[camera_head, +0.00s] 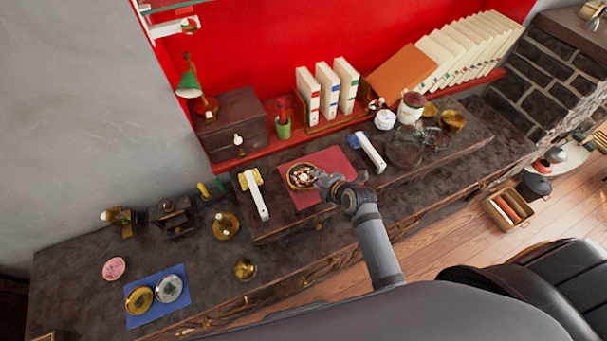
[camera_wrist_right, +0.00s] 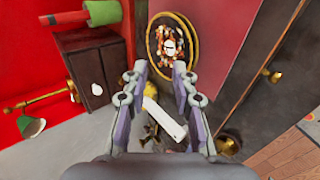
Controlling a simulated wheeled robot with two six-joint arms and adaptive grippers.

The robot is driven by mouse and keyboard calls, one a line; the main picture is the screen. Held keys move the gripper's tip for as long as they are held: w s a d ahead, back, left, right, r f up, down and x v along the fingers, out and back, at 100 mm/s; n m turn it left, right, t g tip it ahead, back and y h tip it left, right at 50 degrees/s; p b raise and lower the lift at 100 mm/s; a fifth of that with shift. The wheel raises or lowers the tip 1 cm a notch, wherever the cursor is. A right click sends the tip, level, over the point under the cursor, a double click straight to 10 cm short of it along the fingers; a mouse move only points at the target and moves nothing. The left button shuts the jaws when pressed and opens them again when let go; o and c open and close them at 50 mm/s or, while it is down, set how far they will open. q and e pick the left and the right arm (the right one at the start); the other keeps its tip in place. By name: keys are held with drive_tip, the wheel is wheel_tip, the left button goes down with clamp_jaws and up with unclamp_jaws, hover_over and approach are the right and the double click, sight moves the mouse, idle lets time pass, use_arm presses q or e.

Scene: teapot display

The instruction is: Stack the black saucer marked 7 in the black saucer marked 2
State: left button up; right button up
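Black, gold-rimmed saucer ware (camera_head: 300,176) with a red and white pattern lies on the red mat (camera_head: 335,160) in the head view. In the right wrist view two gold rims overlap around the patterned face (camera_wrist_right: 166,30), with a white mark at its middle. I cannot read the number, nor tell for certain whether the two saucers are fully nested. My right gripper (camera_head: 318,177) is beside the saucers' right edge. In the wrist view its two fingers (camera_wrist_right: 160,68) are apart with nothing gripped between them, just short of the saucers. My left gripper is not in view.
White stands (camera_head: 369,152) (camera_head: 256,196) flank the mat. Gold and silver dishes (camera_head: 170,288) lie on a blue mat (camera_head: 140,318), near a pink dish (camera_head: 114,269). A brass piece (camera_head: 245,268) stands near the front edge. White-spined books (camera_head: 327,90) and a dark box (camera_head: 232,125) stand behind.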

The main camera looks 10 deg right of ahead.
wheel_tip(320, 180, up, 8)
drive_tip(key=s+p, duration=0.2)
drive_tip(key=p, duration=0.2)
drive_tip(key=shift+d, duration=0.3)
drive_tip(key=shift+f, duration=0.1)
